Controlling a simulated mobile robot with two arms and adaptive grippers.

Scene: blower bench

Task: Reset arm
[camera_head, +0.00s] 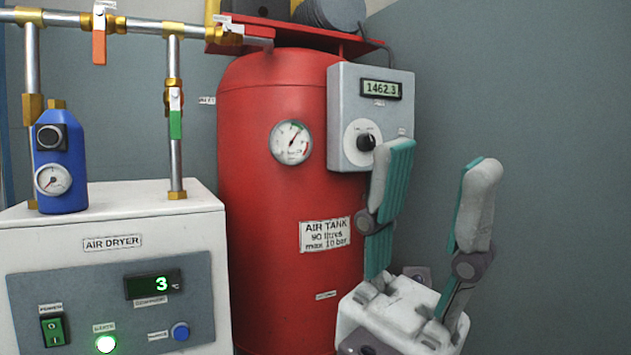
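The box has a black knob (366,141) and a display reading 1462.3.
A white air dryer (190,225) with a green 3 display, a power switch (53,330) and a blue button (180,331) stands at the left. A blue filter unit (68,150) and metal pipes (140,25) are above it. The grey wall at the right is bare.

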